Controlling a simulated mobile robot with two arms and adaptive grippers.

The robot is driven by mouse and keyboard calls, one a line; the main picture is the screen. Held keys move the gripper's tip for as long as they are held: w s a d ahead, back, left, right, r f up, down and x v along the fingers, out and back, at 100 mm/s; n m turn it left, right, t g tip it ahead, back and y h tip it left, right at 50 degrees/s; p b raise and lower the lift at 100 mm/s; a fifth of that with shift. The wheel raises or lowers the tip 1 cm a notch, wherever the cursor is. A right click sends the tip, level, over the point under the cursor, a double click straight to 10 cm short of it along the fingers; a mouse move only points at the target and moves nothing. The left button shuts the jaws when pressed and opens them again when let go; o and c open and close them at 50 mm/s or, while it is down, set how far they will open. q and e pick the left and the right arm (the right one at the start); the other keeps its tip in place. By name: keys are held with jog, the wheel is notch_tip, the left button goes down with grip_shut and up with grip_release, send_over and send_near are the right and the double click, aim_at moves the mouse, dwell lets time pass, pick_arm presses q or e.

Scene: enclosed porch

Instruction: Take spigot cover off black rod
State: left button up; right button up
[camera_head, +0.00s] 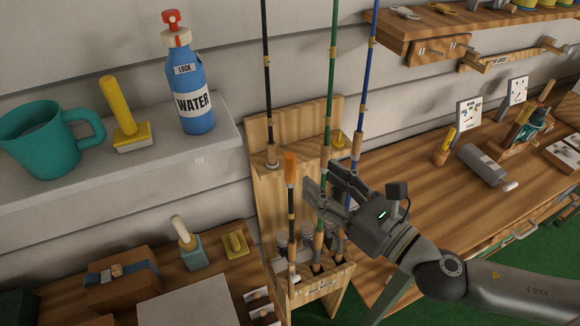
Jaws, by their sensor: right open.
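A short black rod (291,205) stands upright at the front of the wooden rack, with an orange cover (290,168) on its top end. The orange cover looks like the spigot cover. My right gripper (322,178) is open and empty, just right of the cover and slightly lower, with its fingers pointing left. It appears apart from the cover. The gripper hides part of the green rod (331,90) and of the blue rod (365,85). My left gripper is not in view.
The rods stand in a wooden rack (256,200) against the wall. A taller black rod (266,80) stands behind. A shelf at left holds a teal mug (40,140) and a blue water bottle (190,95). A workbench (420,210) with tools lies right.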

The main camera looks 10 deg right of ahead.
aim_at(294, 160)
jog(key=shift+b+x, duration=0.6)
jog(key=shift+x, duration=1.75)
jog(key=shift+w+a+p, duration=0.15)
jog(key=shift+w+p, duration=0.2)
jog(key=p+x, duration=0.2)
jog(key=x, duration=0.2)
jog(key=shift+f, duration=0.15)
jog(key=shift+w+a+f, duration=0.15)
jog(key=shift+w, duration=0.1)
jog(key=shift+s, duration=0.1)
jog(key=c, duration=0.8)
